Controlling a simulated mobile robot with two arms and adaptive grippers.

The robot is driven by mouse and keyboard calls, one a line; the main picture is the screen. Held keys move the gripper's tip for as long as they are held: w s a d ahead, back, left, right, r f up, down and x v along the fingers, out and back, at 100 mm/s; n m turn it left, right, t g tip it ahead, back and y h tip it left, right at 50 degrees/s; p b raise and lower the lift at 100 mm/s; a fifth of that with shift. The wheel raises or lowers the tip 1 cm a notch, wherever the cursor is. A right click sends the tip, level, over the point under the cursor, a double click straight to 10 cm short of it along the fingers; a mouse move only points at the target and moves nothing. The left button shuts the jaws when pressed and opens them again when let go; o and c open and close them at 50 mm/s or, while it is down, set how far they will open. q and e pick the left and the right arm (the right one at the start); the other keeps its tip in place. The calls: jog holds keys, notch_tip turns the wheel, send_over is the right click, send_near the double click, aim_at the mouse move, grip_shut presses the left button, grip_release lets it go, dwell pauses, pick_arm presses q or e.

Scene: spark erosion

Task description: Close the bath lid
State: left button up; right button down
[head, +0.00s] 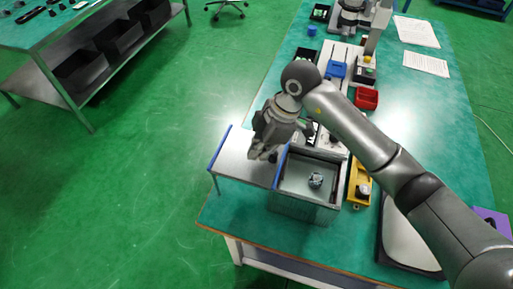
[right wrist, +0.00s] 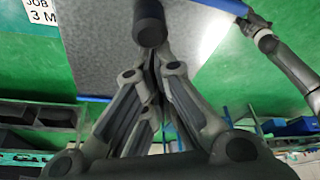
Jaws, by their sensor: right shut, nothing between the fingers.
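The bath (head: 335,205) is an open grey box near the front of the green bench. Its inside shows from above, with a small metal part (head: 316,180) in it. The lid (head: 240,160) is a grey metal panel standing open, folded out to the left of the bath. A blue strip (head: 219,148) runs along its outer edge. My right gripper (head: 262,150) is over the lid's inner half, close to the bath. In the right wrist view its fingers (right wrist: 150,65) are together and empty, with the lid (right wrist: 185,60) beyond them. Whether they touch it is unclear.
A yellow holder (head: 359,185) stands right of the bath; a red bin (head: 366,98) and a blue box (head: 336,69) are farther back. A shelved table (head: 60,45) stands far left. The floor left of the bench is clear. A dark arm, apparently my left, shows in the right wrist view.

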jog(key=s+d, duration=0.1)
jog(key=d, duration=0.4)
jog(key=s+d+p, duration=0.1)
jog(key=s+d, duration=0.1)
jog(key=d, duration=0.3)
jog(key=s+d+p, duration=0.1)
jog(key=s+d, duration=0.1)
jog(key=d, duration=0.3)
jog(key=shift+d, duration=0.1)
jog(key=shift+s+d, duration=0.15)
jog(key=shift+d, duration=0.4)
jog(key=shift+d, duration=0.1)
